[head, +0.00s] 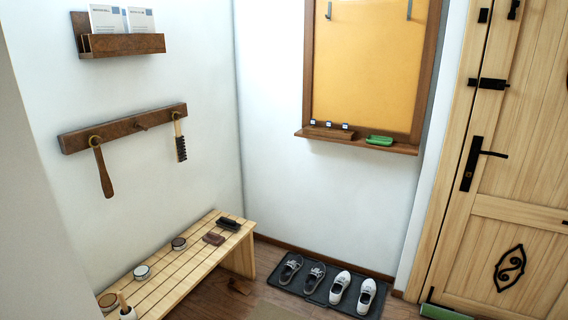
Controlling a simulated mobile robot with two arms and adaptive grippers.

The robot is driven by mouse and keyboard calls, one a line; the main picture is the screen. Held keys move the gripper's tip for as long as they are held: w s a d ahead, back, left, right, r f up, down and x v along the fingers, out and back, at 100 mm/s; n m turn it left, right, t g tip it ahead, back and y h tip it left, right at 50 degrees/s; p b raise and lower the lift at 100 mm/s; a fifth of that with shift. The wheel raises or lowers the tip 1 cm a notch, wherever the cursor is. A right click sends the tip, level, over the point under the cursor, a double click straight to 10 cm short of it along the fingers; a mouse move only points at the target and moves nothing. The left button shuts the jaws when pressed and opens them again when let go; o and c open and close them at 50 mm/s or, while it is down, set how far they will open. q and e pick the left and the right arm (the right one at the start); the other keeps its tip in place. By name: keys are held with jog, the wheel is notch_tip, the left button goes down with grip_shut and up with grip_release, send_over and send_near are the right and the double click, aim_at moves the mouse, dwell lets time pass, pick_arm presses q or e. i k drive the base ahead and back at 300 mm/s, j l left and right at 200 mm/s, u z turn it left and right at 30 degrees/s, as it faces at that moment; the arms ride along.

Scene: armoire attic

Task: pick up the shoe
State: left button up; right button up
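Two pairs of shoes stand side by side on a dark mat (325,281) on the floor against the back wall. The left pair is a dark grey shoe (290,270) and another dark grey shoe (315,277). The right pair is a white shoe (340,287) and another white shoe (366,296) nearest the door. All of them look upright. Neither of my grippers shows in the head view.
A slatted wooden bench (185,265) along the left wall holds brushes and tins. A peg rail (125,128) with a shoehorn and brush hangs above it. A wooden door (510,190) stands at right. A green-edged object (445,312) lies by the door. Some floor before the mat is clear.

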aim_at(340, 283)
jog(key=i+z, duration=0.1)
jog(key=i, duration=0.6)
jog(key=i+j, duration=0.15)
jog(key=i, duration=0.55)
jog(key=i+j+z, duration=0.15)
jog(key=i, duration=0.55)
